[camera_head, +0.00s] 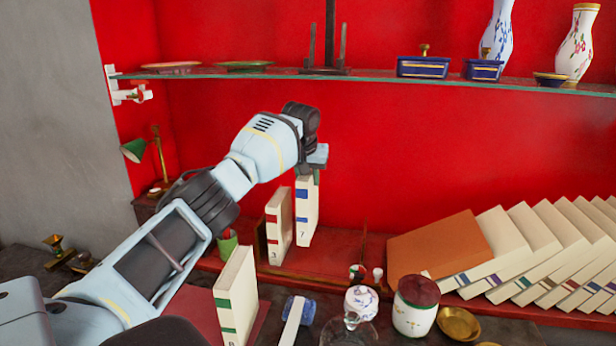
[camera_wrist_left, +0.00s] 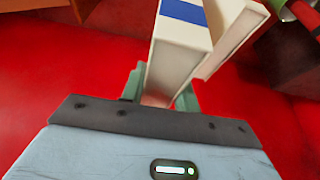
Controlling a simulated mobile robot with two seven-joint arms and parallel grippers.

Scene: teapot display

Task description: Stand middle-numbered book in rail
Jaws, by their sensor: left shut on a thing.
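My left gripper (camera_head: 312,172) is shut on the top of the white book 7 (camera_head: 306,212), which has blue bands and hangs upright. The wrist view shows its blue band (camera_wrist_left: 183,12) and the gripper's green fingers (camera_wrist_left: 160,95) at either side. Book 3 (camera_head: 279,228), white with red bands, stands upright at the left end of the brown rail (camera_head: 325,281). Book 7 is just right of and behind book 3; I cannot tell whether its base touches the rail. A third white book with green bands (camera_head: 236,295) stands at the front; its number is partly cut off.
A row of leaning books (camera_head: 540,250) fills the right, with an orange book (camera_head: 437,248) at its near end. A lidded jar (camera_head: 415,305), a teapot (camera_head: 361,302) and brass bowl (camera_head: 459,323) stand in front. A glass shelf (camera_head: 370,76) runs above my gripper.

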